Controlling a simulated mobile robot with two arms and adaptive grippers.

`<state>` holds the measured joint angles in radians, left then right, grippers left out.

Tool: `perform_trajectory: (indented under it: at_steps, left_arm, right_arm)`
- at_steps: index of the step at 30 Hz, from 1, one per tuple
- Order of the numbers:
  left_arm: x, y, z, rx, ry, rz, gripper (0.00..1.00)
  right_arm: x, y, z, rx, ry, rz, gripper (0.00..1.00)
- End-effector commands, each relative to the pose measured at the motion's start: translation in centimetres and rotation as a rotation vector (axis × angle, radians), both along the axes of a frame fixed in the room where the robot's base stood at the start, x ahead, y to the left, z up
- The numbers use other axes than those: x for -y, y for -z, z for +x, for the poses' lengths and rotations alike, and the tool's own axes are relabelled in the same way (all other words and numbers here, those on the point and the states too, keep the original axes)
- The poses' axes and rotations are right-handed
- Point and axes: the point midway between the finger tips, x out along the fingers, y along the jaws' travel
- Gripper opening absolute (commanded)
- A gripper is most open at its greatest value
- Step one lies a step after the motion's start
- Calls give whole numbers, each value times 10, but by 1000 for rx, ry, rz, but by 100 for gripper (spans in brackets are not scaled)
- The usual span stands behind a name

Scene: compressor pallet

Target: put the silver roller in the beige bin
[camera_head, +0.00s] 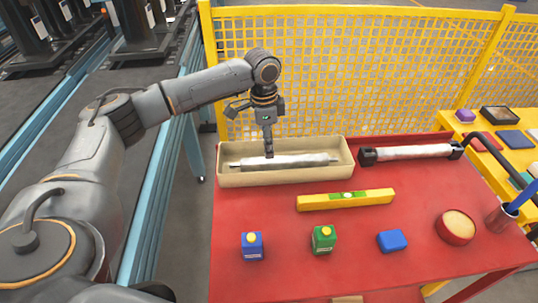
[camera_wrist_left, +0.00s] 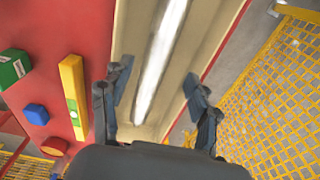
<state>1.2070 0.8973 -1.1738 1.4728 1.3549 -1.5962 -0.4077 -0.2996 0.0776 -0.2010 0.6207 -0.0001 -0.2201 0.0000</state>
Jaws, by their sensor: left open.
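The silver roller (camera_head: 300,160) lies lengthwise inside the beige bin (camera_head: 290,178) on the red table. It also shows in the left wrist view (camera_wrist_left: 160,60), running along the bin (camera_wrist_left: 128,35). My left gripper (camera_head: 268,150) points down over the bin, close above the roller. In the wrist view its two fingers (camera_wrist_left: 158,85) are spread apart, one on each side of the roller, with no visible contact. My right gripper is not in view.
A second silver roller with black end blocks (camera_head: 412,152) lies right of the bin. A yellow level (camera_head: 345,200) lies in front. Blue (camera_head: 252,246) and green (camera_head: 323,240) containers and a blue block (camera_head: 392,241) stand nearer. A yellow mesh fence (camera_head: 350,70) rises behind.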

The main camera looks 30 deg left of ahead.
Motion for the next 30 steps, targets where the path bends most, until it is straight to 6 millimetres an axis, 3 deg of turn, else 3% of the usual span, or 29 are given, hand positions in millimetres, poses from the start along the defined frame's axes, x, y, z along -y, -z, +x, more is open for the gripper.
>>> perform_trajectory:
  at_steps: [3, 9, 27, 30]
  left_arm:
    - [-1, -23, 0, 2, -1, -1, 61]
    - [-2, -45, -2, 0, -1, -1, 61]
    - [-2, -50, -2, -1, -1, 0, 61]
    - [-2, -57, -2, -1, -1, -1, 61]
  right_arm:
    - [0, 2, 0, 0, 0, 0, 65]
    - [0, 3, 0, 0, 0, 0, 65]
    - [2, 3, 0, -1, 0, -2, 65]
    - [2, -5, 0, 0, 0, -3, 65]
